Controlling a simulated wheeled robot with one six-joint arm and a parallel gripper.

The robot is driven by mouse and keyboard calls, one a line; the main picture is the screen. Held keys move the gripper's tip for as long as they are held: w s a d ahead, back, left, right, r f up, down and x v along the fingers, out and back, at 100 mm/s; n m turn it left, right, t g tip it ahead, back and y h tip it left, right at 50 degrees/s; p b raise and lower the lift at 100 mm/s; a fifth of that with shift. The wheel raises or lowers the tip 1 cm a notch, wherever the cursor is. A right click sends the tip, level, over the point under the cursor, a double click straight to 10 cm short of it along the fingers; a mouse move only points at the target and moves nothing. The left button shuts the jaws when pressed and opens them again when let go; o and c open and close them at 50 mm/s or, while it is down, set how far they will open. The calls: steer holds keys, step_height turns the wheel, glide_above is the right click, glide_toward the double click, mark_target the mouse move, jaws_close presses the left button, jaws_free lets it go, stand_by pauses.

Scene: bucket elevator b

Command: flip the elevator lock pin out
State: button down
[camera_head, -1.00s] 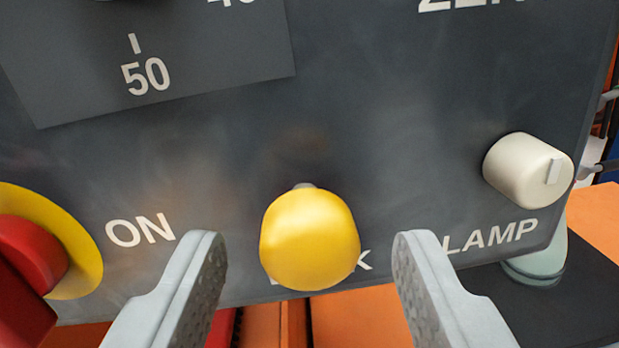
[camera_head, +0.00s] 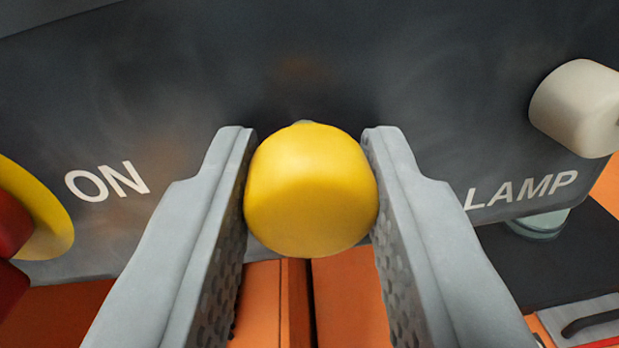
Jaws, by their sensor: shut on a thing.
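The lock pin shows as a rounded yellow knob (camera_head: 311,190) on the lower part of a dark grey control panel (camera_head: 420,80). My gripper (camera_head: 309,185) is shut on the yellow knob, one grey finger on its left side and one on its right. A short grey stem shows just above the knob. The label under the knob is hidden by the knob and my fingers.
A red switch on a yellow plate (camera_head: 38,205) is at the left edge, near the word ON. A cream rotary knob (camera_head: 578,107) is at the right, above the word LAMP. Orange surfaces (camera_head: 352,295) lie below the panel.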

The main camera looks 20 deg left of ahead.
mark_target(319, 230)
steer(key=shift+v, duration=1.1)
steer(key=shift+s+d+f, duration=0.1)
steer(key=shift+s+d, duration=0.05)
steer(key=shift+s, duration=0.2)
steer(key=c, duration=1.1)
jaws_free()
steer(key=shift+s, duration=0.15)
steer(key=v, duration=1.7)
steer(key=shift+s+d, duration=0.1)
